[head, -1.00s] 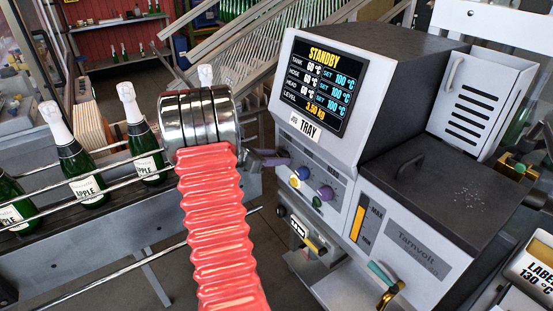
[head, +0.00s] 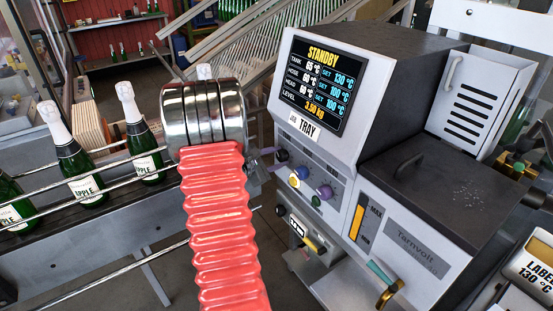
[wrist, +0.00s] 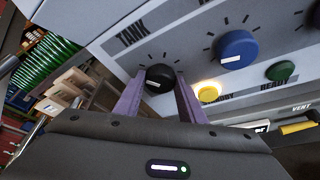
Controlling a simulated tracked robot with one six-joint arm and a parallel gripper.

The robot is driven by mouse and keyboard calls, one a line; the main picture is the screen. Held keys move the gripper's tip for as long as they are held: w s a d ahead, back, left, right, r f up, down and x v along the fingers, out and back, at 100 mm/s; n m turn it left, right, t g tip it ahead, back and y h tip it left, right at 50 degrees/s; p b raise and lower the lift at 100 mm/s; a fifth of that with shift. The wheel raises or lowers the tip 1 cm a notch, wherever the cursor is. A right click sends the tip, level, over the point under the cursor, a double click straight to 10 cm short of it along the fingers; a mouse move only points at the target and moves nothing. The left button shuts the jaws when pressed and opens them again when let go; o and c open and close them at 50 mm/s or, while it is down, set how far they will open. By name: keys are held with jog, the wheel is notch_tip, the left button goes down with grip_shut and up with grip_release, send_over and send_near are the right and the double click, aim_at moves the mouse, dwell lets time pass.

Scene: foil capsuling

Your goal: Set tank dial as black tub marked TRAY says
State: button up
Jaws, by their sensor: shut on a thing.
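The tank dial (wrist: 160,78) is a black knob with a white mark, under the word TANK in the wrist view. In the head view the dial (head: 282,155) is at the left of the machine's knob row. My gripper (wrist: 161,74) has its two purple fingers on either side of the dial and is shut on it. The display (head: 317,82) reads STANDBY, tank 65 °C with set 130 °C; hose and head are set to 100 °C. I cannot make out a black tub marked TRAY.
A blue knob (wrist: 237,48), a lit yellow button (wrist: 208,91) and a green button (wrist: 280,71) are close to the dial. A sign reading LABEL 130 °C (head: 535,263) is at the lower right. Bottles (head: 80,165) stand on a conveyor at left.

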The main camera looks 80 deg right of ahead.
jog(key=m+h, duration=0.1)
jog(key=m, duration=0.1)
jog(key=m+h, duration=0.2)
jog(key=m, duration=0.1)
jog(key=shift+s+a+f+m+t, duration=0.1)
jog(key=shift+s+f+m+t, duration=0.1)
jog(key=shift+f+m+t, duration=0.15)
jog(key=shift+r, duration=0.1)
dwell(0.6)
jog(key=o, duration=1)
jog(key=shift+o, duration=0.2)
jog(key=shift+w+a, duration=0.1)
jog(key=v, duration=1.3)
jog(key=shift+a, duration=0.3)
